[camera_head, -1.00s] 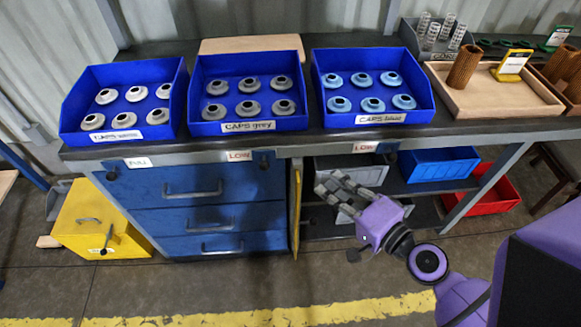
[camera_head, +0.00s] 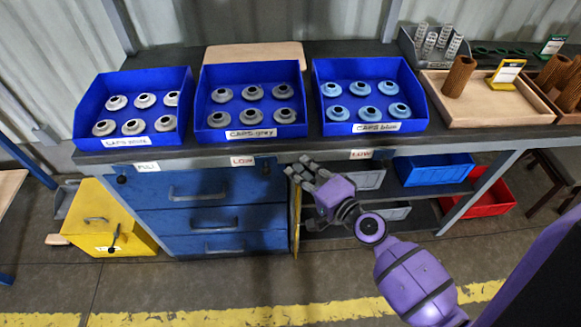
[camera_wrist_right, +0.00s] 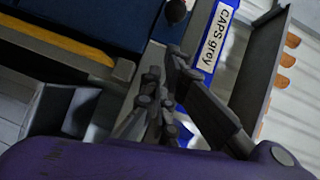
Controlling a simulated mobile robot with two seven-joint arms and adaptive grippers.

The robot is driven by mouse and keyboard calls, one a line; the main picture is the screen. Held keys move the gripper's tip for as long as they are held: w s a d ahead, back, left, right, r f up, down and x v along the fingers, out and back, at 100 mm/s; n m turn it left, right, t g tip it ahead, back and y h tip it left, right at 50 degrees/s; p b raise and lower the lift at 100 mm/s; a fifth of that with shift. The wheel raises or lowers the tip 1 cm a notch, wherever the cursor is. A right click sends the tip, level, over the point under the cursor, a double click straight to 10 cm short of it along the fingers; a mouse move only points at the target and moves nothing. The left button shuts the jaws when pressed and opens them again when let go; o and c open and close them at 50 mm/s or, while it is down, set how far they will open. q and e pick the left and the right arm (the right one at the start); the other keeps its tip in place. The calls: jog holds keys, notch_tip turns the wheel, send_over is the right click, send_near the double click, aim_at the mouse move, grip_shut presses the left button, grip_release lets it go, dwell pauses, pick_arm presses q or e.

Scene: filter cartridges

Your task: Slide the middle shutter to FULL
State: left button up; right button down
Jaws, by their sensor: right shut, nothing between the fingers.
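Labels sit along the bench's front edge: a FULL label (camera_head: 148,167) at left, a LOW label (camera_head: 242,161) in the middle and another LOW label (camera_head: 362,154) at right. A small dark knob (camera_head: 266,170) hangs just right of the middle LOW label; I take it as the middle shutter's handle. A dark round knob (camera_wrist_right: 176,11) also shows at the top of the right wrist view. My right gripper (camera_head: 301,171) is shut and empty, in front of the bench edge, right of the middle knob and apart from it. My left gripper is out of view.
Blue bins of caps, including the CAPS grey bin (camera_head: 250,133), stand on the bench above. Blue drawers (camera_head: 215,218) are below. A yellow box (camera_head: 108,225) stands on the floor at left. A wooden tray (camera_head: 480,112) lies at right.

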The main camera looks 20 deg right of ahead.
aim_at(264, 173)
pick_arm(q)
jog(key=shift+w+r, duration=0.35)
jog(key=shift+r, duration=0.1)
pick_arm(e)
jog(key=a, duration=0.2)
jog(key=w, duration=0.1)
jog(key=shift+w+a+f, duration=0.1)
jog(key=shift+a+f, duration=0.25)
jog(key=shift+a, duration=0.05)
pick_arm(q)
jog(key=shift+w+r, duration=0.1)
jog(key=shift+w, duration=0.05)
pick_arm(e)
jog(key=shift+a, duration=0.1)
jog(key=a, duration=0.2)
jog(key=w+a+p, duration=0.1)
jog(key=a+p, duration=0.1)
jog(key=a, duration=0.1)
jog(key=shift+w+a+r, duration=0.15)
jog(key=shift+w+a, duration=0.3)
jog(key=shift+a, duration=0.2)
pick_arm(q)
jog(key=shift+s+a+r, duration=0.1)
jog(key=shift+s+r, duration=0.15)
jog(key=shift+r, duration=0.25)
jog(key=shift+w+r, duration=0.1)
